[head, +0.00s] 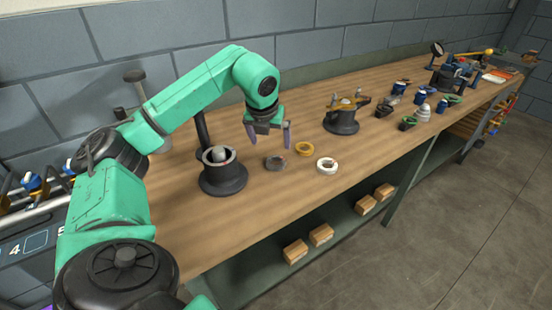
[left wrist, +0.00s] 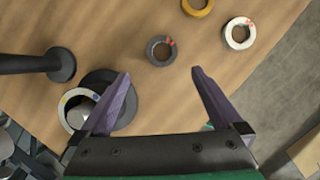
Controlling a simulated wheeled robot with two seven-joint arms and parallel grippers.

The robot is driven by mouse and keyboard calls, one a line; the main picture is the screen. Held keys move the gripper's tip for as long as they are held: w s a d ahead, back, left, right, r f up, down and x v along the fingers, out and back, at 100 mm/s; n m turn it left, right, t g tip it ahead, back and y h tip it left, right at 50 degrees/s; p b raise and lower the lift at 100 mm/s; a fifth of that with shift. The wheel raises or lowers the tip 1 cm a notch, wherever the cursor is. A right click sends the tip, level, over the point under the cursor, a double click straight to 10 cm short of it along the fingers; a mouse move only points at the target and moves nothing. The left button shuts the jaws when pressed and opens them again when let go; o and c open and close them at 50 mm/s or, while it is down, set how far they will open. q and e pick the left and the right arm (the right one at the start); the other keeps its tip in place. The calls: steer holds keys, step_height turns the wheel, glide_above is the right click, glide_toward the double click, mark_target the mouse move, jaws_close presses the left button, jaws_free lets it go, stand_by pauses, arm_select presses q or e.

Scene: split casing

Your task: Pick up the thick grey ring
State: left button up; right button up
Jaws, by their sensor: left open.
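The thick grey ring (head: 276,163) lies flat on the wooden workbench, with a small red mark on its rim. It also shows in the left wrist view (left wrist: 160,51), ahead of the fingertips and between their lines. My left gripper (head: 269,137) is open and empty above the bench, over and slightly behind the grey ring. Its two purple fingers (left wrist: 160,74) are spread wide in the left wrist view, and nothing is between them. My right gripper is in neither view.
A yellow ring (head: 304,149) and a white ring (head: 327,166) lie close to the grey one. A dark round stand with a post (head: 222,180) is to its left. Another dark stand (head: 341,122) and several small parts are farther right. The bench's front edge is near the white ring.

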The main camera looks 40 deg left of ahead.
mark_target(276, 163)
arm_select(q)
steer(key=x, duration=0.4)
steer(key=p+x, duration=0.2)
steer(key=x, duration=0.3)
steer(key=shift+w+f, duration=0.3)
steer(key=shift+f, duration=0.05)
steer(key=shift+w+f, duration=0.1)
steer(key=shift+f, duration=0.2)
steer(key=shift+a+f, duration=0.1)
steer(key=shift+f, duration=0.05)
steer(key=c, duration=1.2)
steer(key=shift+c, duration=0.2)
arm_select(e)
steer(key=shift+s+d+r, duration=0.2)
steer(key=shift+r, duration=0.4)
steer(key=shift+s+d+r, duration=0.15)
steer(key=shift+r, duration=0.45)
